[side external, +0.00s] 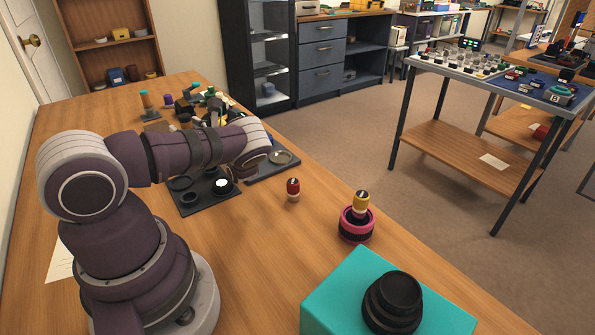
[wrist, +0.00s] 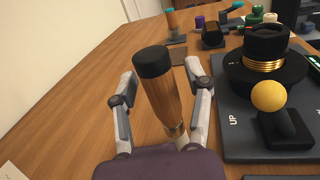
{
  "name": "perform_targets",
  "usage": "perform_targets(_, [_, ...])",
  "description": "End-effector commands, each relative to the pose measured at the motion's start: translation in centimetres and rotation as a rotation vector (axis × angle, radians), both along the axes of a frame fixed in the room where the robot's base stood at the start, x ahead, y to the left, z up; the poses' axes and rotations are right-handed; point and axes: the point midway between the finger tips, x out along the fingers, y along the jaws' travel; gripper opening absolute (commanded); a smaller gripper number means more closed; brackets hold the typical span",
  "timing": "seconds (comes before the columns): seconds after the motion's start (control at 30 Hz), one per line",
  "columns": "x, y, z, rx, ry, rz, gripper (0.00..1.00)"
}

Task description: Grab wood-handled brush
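The wood-handled brush (wrist: 160,90) is in the middle of the wrist view. It has a brown wooden handle with a black end cap, a metal band lower down and a pale part below that, partly hidden by my gripper body. My gripper (wrist: 161,78) is open, with one grey finger on each side of the handle. A gap shows between the left finger and the handle; the right finger is closer, and I cannot tell if it touches. In the side external view my arm hides most of this area, and I cannot make out the brush there.
A dark tray (wrist: 232,135) with a black lens part (wrist: 265,60) and a yellow ball (wrist: 269,96) on a black stand lies close on the right. A teal-topped wooden item (wrist: 171,22) stands farther back.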

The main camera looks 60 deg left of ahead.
Motion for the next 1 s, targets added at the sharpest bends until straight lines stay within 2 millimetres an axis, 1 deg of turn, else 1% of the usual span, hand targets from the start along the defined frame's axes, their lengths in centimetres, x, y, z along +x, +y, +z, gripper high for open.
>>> perform_targets(0.03, [0.0,0.0,0.0,0.0,0.0,0.0,0.39])
perform_targets(0.33, [0.0,0.0,0.0,0.0,0.0,0.001,0.0])
perform_targets(0.57, [0.0,0.0,0.0,0.0,-0.001,0.001,0.0])
perform_targets(0.67, [0.0,0.0,0.5,0.001,-0.001,0.001,0.0])
perform_targets(0.77, [0.0,0.0,1.6,0.002,-0.003,0.001,0.0])
perform_targets(0.87, [0.0,-0.1,3.7,0.002,-0.006,0.002,0.0])
perform_targets(1.0, [-1.2,-2.7,3.8,-0.003,0.004,-0.001,0.0])
